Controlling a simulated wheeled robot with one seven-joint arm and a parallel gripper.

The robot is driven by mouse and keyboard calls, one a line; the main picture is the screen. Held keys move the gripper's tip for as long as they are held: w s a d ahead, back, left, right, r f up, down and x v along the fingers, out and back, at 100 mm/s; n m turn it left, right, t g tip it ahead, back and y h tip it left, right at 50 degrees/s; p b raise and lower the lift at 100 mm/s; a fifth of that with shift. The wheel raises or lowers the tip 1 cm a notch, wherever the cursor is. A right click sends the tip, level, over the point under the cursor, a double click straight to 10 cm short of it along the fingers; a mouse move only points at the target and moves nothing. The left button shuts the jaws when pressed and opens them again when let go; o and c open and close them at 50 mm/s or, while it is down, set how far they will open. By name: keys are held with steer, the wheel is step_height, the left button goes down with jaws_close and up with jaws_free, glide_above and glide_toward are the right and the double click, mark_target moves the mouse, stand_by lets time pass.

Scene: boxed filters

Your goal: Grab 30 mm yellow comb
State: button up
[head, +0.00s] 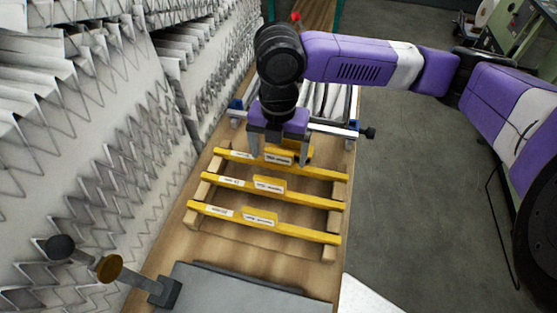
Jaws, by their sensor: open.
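Several yellow combs lie crosswise on a wooden rack on the bench, each with white labels too small to read. I cannot tell which is the 30 mm one. The nearest comb (262,221) and the middle comb (267,190) are clear of my gripper. My gripper (279,158) points down over the far comb (321,171), with its fingers apart on either side of that comb's raised labelled middle. Its fingers hide part of the far comb. I cannot tell whether they touch it.
The wooden rack (328,250) stands on a narrow wooden bench (170,245). Pleated white filters (90,130) rise along the left. A metal frame with blue corners (352,127) is behind my gripper. A grey plate (235,290) and a knobbed lever (110,267) are at the front.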

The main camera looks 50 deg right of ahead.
steer(key=c, duration=1.7)
steer(key=shift+r, duration=0.15)
